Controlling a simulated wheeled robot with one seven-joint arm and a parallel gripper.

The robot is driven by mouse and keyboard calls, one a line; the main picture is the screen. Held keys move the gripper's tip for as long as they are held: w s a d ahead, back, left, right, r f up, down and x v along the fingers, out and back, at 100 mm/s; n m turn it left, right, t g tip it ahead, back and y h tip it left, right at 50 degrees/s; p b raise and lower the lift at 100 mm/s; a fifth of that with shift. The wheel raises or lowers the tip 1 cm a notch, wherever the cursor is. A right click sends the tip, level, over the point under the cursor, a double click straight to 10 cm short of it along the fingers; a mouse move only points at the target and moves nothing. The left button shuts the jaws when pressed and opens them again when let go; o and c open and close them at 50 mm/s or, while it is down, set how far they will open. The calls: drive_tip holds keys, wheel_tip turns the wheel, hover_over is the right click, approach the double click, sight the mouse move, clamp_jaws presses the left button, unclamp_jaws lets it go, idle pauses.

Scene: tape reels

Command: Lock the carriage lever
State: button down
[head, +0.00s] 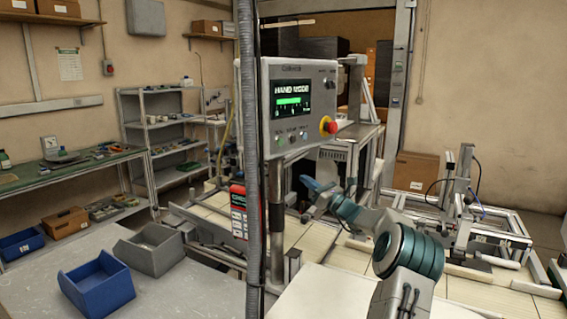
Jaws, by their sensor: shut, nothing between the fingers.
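My arm reaches in from the lower right, its wrist pointing left over the pale slatted machine bed (315,236). My gripper (310,184) is at its blue-grey far end, small in view, just right of the control panel's post. It is shut and nothing shows in it. I cannot pick out the carriage lever with certainty. A metal carriage-like frame (463,190) with cables stands on the rails at the right, well apart from my gripper. The post and my arm hide parts of the machine.
A control panel (291,105) reading "HAND MODE", with a red stop knob (327,126), stands on a post before the machine. A grey conduit (250,160) runs beside it. Blue (97,285) and grey (150,249) bins sit on the left table. A cardboard box (416,171) stands behind.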

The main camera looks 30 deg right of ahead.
drive_tip(key=p+x, duration=0.3)
drive_tip(key=x, duration=0.7)
drive_tip(key=shift+w, duration=0.25)
drive_tip(key=shift+a+r, duration=0.1)
drive_tip(key=shift+r, duration=0.05)
